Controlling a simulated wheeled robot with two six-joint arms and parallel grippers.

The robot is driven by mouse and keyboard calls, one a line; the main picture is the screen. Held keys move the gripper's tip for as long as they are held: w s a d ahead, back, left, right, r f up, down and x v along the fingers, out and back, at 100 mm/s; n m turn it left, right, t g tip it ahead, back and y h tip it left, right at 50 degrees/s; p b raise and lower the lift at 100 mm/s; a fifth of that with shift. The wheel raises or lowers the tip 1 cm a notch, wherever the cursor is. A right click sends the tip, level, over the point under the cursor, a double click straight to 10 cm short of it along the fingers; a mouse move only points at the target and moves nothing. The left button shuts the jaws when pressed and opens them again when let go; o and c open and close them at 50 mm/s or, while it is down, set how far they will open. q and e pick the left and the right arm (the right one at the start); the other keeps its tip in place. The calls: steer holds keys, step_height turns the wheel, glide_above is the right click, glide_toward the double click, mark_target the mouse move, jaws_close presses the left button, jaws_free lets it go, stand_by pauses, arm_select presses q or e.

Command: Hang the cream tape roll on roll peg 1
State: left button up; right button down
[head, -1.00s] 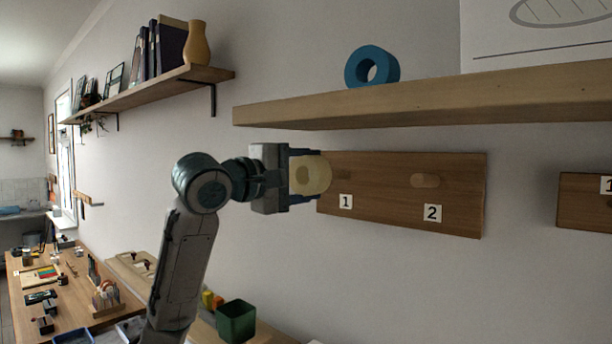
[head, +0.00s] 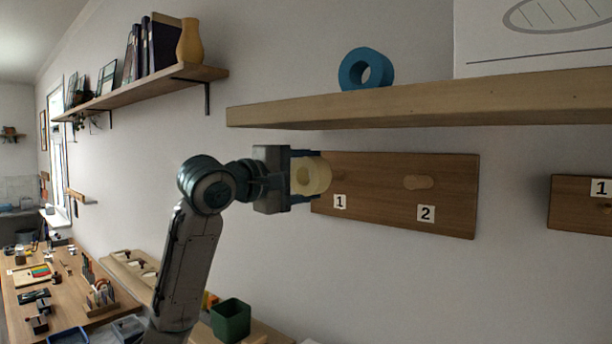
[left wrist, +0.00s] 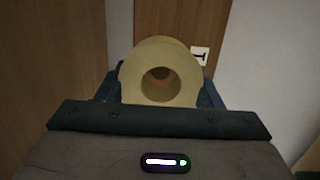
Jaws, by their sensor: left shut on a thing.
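The cream tape roll (head: 318,175) is held in my left gripper (head: 312,176), in front of the left end of the wooden peg board (head: 385,205). In the left wrist view the roll (left wrist: 133,80) sits between the fingers, its hole facing the camera. Roll peg 1 (head: 340,176) shows faintly just right of the roll, above the label 1 (head: 340,201); most of it is hidden. I cannot tell whether the roll is around the peg. The second peg (head: 418,182) is bare, above the label 2 (head: 426,213). My right gripper is not in view.
A wooden shelf (head: 430,105) juts out just above the board and gripper, with a blue tape roll (head: 366,69) on it. Another board (head: 575,203) is at the right. A green bin (head: 231,320) stands below on a bench.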

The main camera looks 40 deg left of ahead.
arm_select(q)
steer(key=shift+w, duration=0.2)
steer(key=shift+w+d+p, duration=0.1)
steer(key=shift+w+p, duration=0.45)
steer(key=shift+w, duration=0.15)
stand_by(0.8)
steer(key=shift+w, duration=0.2)
steer(key=shift+p+x, duration=0.7)
steer(key=shift+x, duration=0.25)
stand_by(0.6)
steer(key=shift+w, duration=0.35)
steer(key=shift+w, duration=0.1)
steer(key=shift+w+f+p, duration=0.35)
steer(key=shift+w, duration=0.2)
stand_by(1.0)
